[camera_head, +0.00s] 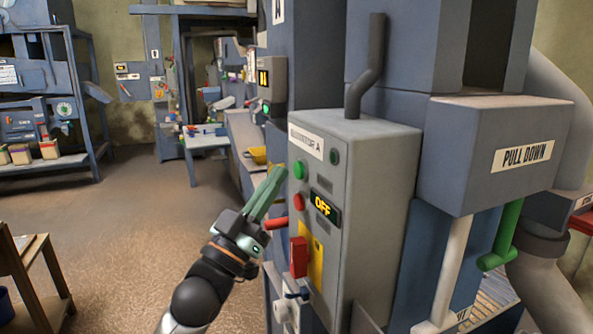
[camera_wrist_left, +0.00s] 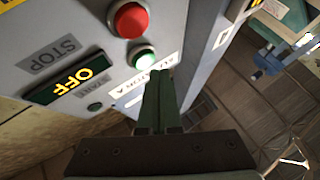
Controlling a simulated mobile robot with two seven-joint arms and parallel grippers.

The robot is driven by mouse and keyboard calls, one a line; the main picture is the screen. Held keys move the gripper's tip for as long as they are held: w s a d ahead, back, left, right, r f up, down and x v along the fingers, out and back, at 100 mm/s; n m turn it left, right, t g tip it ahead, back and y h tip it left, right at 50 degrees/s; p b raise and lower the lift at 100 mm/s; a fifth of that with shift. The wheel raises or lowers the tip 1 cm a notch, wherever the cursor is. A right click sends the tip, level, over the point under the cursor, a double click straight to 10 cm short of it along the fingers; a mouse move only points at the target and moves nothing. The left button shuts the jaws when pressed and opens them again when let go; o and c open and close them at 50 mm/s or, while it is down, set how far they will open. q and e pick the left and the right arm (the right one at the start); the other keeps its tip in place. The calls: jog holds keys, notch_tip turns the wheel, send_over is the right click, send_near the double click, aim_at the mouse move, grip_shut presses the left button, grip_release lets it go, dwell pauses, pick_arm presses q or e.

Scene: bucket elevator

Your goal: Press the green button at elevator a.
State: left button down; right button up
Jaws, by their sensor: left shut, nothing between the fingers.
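The grey control box (camera_head: 375,160) labelled as elevator A stands right of centre in the head view. Its round green button (camera_head: 299,169) is high on the front face, above a red button (camera_head: 299,201). My left gripper (camera_head: 279,172) is shut and empty, its green fingers pointing up just left of the green button. In the left wrist view the fingertips (camera_wrist_left: 160,72) are close beside the green button (camera_wrist_left: 142,57); I cannot tell whether they touch it. The display (camera_head: 325,208) reads OFF. My right gripper is out of view.
A red lever (camera_head: 298,257) sits low on the box, and a red handle (camera_head: 275,223) sticks out left near my wrist. A PULL DOWN housing (camera_head: 500,150) with a green handle (camera_head: 503,240) is at the right. Open floor (camera_head: 120,220) lies to the left.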

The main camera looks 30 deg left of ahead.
pick_arm(q)
jog(key=shift+w+d, duration=0.1)
jog(key=shift+w, duration=0.05)
jog(key=shift+w+d, duration=0.15)
jog(key=shift+w, duration=0.05)
jog(key=shift+w+d+p, duration=0.35)
dwell(0.9)
dwell(0.3)
jog(key=shift+s+a, duration=0.6)
jog(key=shift+s, duration=0.05)
jog(key=s+a, duration=0.1)
jog(key=s, duration=0.1)
jog(key=s+a, duration=0.2)
jog(key=shift+a, duration=0.1)
jog(key=shift+w, duration=0.1)
dwell(0.8)
